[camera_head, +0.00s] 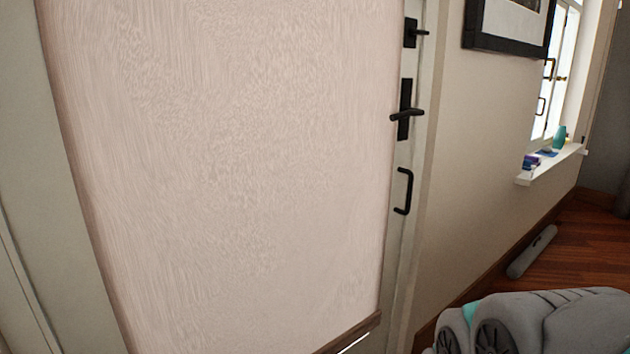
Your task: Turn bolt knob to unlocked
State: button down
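A pale door with a wide pinkish-white panel (230,150) fills the left and middle of the view. On its right edge, near the top of the view, a black bolt knob (421,32) sticks out to the right from a small dark plate. Its thumb piece looks roughly level, but I cannot tell whether it is locked. Below it are a black lever handle (406,115) on a tall plate and a black D-shaped pull (405,191). My gripper's fingers are not in view; only grey parts of my arm show at the bottom right, well below the knob.
A beige wall with a dark picture frame (508,25) lies right of the door. Further right is a window with a white sill (550,164) holding small items. A grey cylinder (532,251) lies on the wooden floor (580,236). Nothing stands before the knob.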

aim_at(412, 33)
jog(key=k+j, duration=0.15)
jog(key=j, duration=0.25)
jog(key=k+j+z, duration=0.1)
jog(key=j, duration=0.3)
jog(key=k+j+z, duration=0.1)
jog(key=k+j, duration=0.35)
jog(key=j, duration=0.3)
